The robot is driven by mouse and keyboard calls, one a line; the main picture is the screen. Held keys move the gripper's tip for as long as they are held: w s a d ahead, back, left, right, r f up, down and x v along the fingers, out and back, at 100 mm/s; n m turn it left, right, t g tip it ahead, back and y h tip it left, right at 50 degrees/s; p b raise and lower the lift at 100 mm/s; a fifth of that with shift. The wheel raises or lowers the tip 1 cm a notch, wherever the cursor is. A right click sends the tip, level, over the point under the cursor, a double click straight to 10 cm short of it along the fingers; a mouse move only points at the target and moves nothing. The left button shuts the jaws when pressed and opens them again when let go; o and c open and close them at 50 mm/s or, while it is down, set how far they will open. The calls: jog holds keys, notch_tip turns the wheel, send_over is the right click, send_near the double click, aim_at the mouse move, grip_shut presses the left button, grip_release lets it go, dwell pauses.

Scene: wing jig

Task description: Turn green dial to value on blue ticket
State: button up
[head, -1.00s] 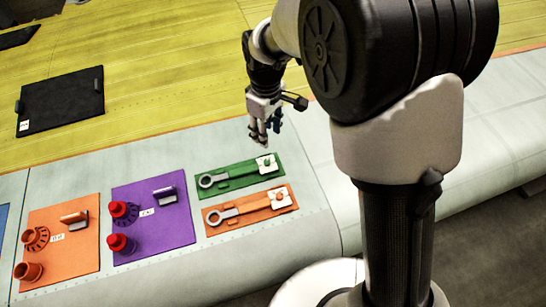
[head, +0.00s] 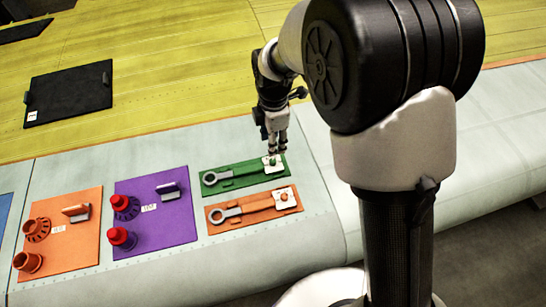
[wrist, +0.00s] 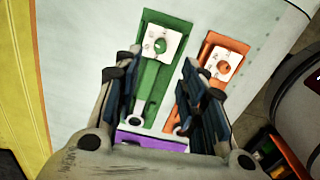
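The green board (head: 213,187) lies on the pale wing surface in the head view. At its right end is a white plate with a small green dial (head: 273,161); a grey wrench-like piece lies along the board. The dial also shows on its white plate in the wrist view (wrist: 161,45). My gripper (head: 277,148) is just above the dial end, pointing down. In the wrist view my gripper (wrist: 161,72) has its fingers apart with nothing between them. The dial's markings are too small to read. No blue ticket can be made out.
An orange board (head: 240,216) with a similar white plate lies beside the green one. A purple board (head: 180,225) and another orange board (head: 80,250) with red and orange raised parts are to the left. A black panel (head: 68,95) lies on the yellow surface.

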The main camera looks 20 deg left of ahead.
aim_at(273, 160)
notch_tip(273, 160, down, 10)
jog(key=shift+r, duration=0.15)
jog(key=shift+c, duration=0.2)
grip_shut()
dwell(0.4)
